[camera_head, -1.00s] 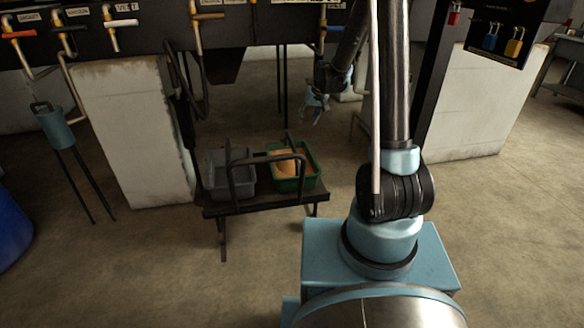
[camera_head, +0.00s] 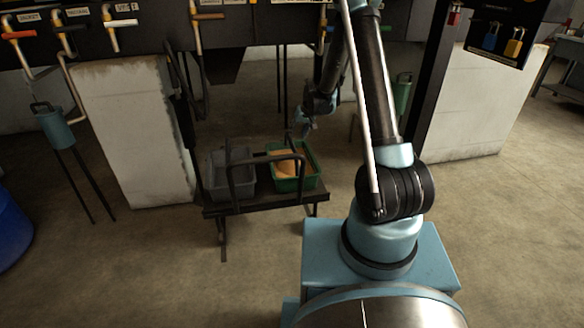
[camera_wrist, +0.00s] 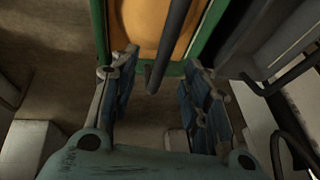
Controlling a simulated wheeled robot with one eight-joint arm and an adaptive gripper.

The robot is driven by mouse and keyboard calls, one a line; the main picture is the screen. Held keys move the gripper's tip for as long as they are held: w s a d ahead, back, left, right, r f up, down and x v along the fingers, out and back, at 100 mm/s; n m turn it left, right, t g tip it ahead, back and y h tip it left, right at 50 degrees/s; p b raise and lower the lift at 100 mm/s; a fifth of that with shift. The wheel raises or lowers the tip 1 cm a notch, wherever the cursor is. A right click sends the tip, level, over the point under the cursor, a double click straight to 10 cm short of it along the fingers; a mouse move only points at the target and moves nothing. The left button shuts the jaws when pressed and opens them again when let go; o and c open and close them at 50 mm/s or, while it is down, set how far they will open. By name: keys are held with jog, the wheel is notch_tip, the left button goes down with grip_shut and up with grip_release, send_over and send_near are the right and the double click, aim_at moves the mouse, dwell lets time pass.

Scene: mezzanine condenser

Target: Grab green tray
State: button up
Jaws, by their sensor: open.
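The green tray (camera_head: 312,180) sits on the right half of a low dark stand and holds something orange-yellow (camera_head: 284,163). A black bar handle (camera_head: 268,157) passes in front of it and over it. My gripper (camera_head: 303,130) is just above and behind the tray's far side in the head view. In the wrist view my gripper (camera_wrist: 152,95) is open, with its blue fingers apart and empty. The tray's green edge (camera_wrist: 170,68) and a dark bar (camera_wrist: 172,45) show just beyond the fingertips. I cannot tell whether anything touches.
A grey tray (camera_head: 232,190) stands left of the green one on the same stand (camera_head: 262,203). A pale block (camera_head: 135,130) is left of the stand. Pipes with valves (camera_head: 110,28) run above. A blue barrel (camera_head: 10,230) is far left. The floor in front is clear.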

aim_at(291, 143)
jog(key=shift+a+x, duration=0.2)
jog(key=shift+x, duration=1.95)
jog(key=shift+a+x, duration=0.25)
jog(key=shift+x, duration=1.9)
jog(key=shift+w+a+f, duration=0.15)
jog(key=shift+w+f, duration=0.1)
jog(key=shift+f, duration=0.2)
grip_shut()
